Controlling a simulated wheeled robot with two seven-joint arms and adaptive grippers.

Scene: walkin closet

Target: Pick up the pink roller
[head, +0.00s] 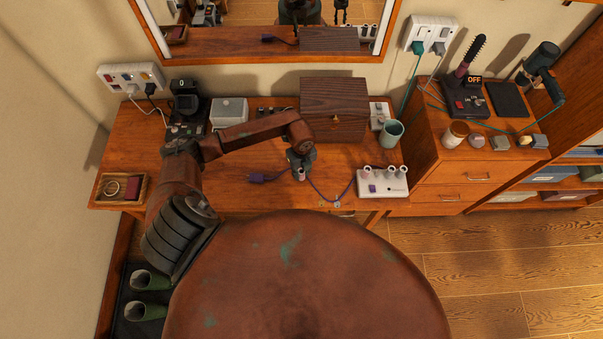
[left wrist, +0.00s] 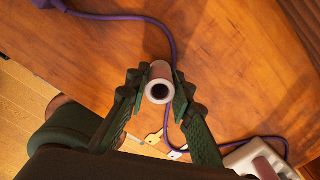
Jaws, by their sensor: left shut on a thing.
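My left gripper (head: 300,174) reaches over the wooden dressing table (head: 230,195). In the left wrist view my left gripper (left wrist: 160,92) is shut on a pale pink hollow roller (left wrist: 158,72), its dark open end facing the camera. The roller is mostly hidden by the fingers in the head view. A white roller base (head: 385,188) with several pink rollers (head: 383,172) stands to the right of the gripper. The base also shows at the lower right of the left wrist view (left wrist: 240,158). My right gripper is not in view.
A purple cord with a plug (head: 258,178) runs by the gripper to the roller base. Small keys (left wrist: 152,138) lie near the table's front edge. A dark wooden box (head: 345,95) and a teal mug (head: 391,134) stand behind. A small tray (head: 123,198) is at left.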

